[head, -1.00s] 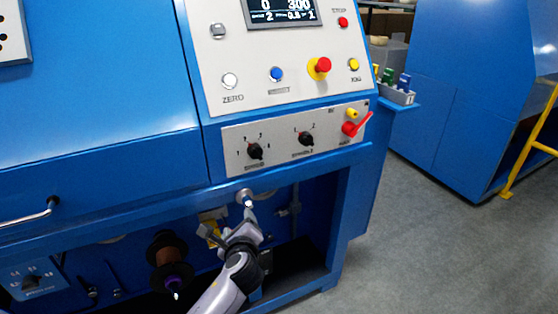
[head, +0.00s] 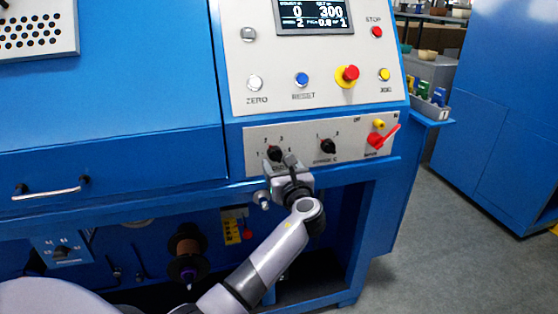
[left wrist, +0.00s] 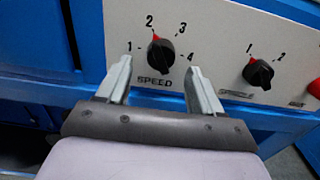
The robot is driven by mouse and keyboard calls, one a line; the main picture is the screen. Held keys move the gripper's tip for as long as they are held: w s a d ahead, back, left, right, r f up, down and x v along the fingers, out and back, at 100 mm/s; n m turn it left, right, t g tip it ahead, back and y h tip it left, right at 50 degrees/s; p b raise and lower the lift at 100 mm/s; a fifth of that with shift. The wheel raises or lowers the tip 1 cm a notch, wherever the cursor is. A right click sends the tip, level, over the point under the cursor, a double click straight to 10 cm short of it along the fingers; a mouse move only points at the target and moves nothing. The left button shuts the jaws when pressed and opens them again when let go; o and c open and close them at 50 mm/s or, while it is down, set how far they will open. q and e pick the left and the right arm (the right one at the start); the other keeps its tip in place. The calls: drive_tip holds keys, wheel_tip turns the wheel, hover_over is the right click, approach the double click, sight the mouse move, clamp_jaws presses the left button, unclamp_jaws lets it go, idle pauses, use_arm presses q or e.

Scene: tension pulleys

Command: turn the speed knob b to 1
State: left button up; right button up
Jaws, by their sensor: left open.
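The speed knob (left wrist: 160,52) is a black dial with a red mark on the grey panel. Its scale runs 1 to 4, and its mark points upward, near the 2. In the head view the knob (head: 274,153) is just above my left gripper (head: 281,164). My left gripper (left wrist: 160,68) is open and empty in the left wrist view. Its fingertips are on either side of the knob's lower part; I cannot tell whether they touch it. My right gripper is not in view.
A second black knob (head: 328,146) sits to the right on the same panel, with a red lever (head: 382,137) beyond it. Above are a display (head: 313,16), a blue button (head: 301,79) and a red stop knob (head: 350,73). A door handle (head: 50,191) is at left.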

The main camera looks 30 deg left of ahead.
sight(277, 159)
use_arm(q)
drive_tip(key=shift+x, duration=1.8)
drive_tip(key=c, duration=1.1)
drive_tip(key=shift+o, duration=0.2)
drive_tip(key=shift+d, duration=0.1)
